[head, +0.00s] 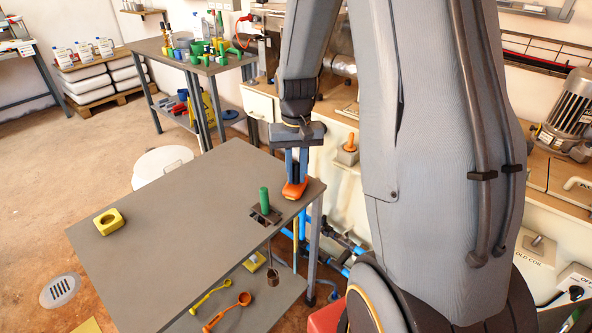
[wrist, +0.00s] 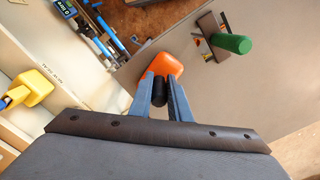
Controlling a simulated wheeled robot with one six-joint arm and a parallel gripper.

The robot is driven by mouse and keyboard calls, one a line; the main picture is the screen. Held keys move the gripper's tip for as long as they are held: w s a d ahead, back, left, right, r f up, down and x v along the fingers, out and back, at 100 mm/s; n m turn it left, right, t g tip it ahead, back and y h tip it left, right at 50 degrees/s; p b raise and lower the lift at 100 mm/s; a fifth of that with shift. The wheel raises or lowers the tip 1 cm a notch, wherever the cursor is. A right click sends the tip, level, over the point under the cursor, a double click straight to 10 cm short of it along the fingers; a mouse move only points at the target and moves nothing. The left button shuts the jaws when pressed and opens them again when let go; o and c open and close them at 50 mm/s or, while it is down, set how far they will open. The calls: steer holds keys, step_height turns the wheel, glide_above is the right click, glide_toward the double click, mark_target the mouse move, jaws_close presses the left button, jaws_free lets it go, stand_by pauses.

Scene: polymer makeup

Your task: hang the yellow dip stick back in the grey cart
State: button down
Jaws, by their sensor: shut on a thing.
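The grey cart (head: 180,215) is a grey-topped table in the head view. My gripper (head: 295,175) is over its right corner, pointing down. In the wrist view, my gripper's fingers (wrist: 160,95) are closed around a black grip (wrist: 159,92), with an orange block (wrist: 166,66) just beyond it. The orange block also shows in the head view (head: 294,190) at the cart's corner. A thin yellow upright strip (head: 295,238) shows below the cart's edge there; I cannot tell whether it joins the held piece.
A green handle (head: 264,200) stands in a dark slotted holder beside the gripper, with a dark cup (head: 272,278) low beneath. A yellow holed block (head: 109,221) lies at left. Yellow (head: 211,297) and orange (head: 226,312) ladles are on the lower shelf. A counter stands close behind.

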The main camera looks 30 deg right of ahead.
steer(key=c, duration=1.6)
jaws_free()
steer(key=shift+o, duration=0.2)
steer(key=shift+r, duration=0.1)
step_height(320, 180, up, 8)
steer(key=shift+f+b, duration=0.2)
steer(key=shift+b, duration=0.15)
